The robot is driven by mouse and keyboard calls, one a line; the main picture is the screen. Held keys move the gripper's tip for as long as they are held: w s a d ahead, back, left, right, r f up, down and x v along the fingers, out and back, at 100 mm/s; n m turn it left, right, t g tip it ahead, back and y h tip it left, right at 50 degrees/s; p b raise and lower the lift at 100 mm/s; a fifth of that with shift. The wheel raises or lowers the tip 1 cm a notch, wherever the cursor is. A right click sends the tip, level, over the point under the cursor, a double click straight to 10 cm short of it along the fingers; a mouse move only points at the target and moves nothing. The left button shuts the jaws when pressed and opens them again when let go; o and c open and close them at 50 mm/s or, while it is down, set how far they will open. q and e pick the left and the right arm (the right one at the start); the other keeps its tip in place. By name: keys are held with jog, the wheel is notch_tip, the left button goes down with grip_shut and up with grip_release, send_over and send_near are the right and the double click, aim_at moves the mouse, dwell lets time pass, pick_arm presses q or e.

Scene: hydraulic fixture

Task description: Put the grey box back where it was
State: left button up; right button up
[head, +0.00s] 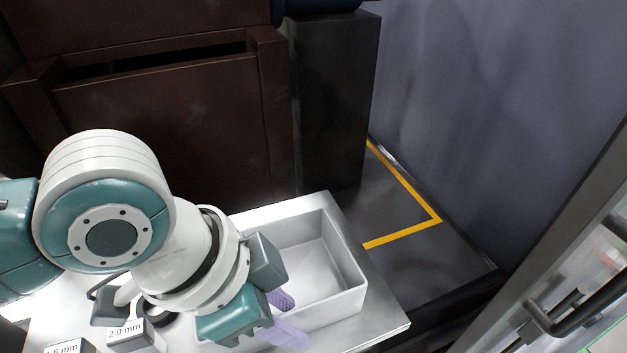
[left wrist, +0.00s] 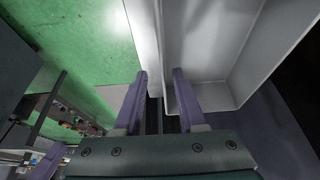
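The grey box (head: 347,297) is a light, open, empty rectangular tray standing on a bright metal plate, and its left part is hidden behind my left arm. My left gripper (head: 283,314) is at its near wall, pointing down. One purple finger shows inside the box and the other outside it. In the left wrist view, the box (left wrist: 208,45) lies between and right of the fingers of my left gripper (left wrist: 160,78). The fingers are apart, with the box wall running between them; I see no clear grip on it. My right gripper is not in view.
A yellow tape corner (head: 412,232) marks a clear dark surface right of the plate. A dark block (head: 335,100) and a brown cabinet (head: 170,130) stand behind the box. Small labelled blocks (head: 133,337) lie at the lower left. A handled door (head: 570,310) is at right.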

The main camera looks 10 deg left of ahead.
aim_at(312, 328)
pick_arm(q)
jog(key=x, duration=0.4)
jog(key=shift+w+b, duration=0.2)
jog(key=shift+b, duration=0.2)
jog(key=shift+r, duration=0.1)
grip_shut()
dwell(0.9)
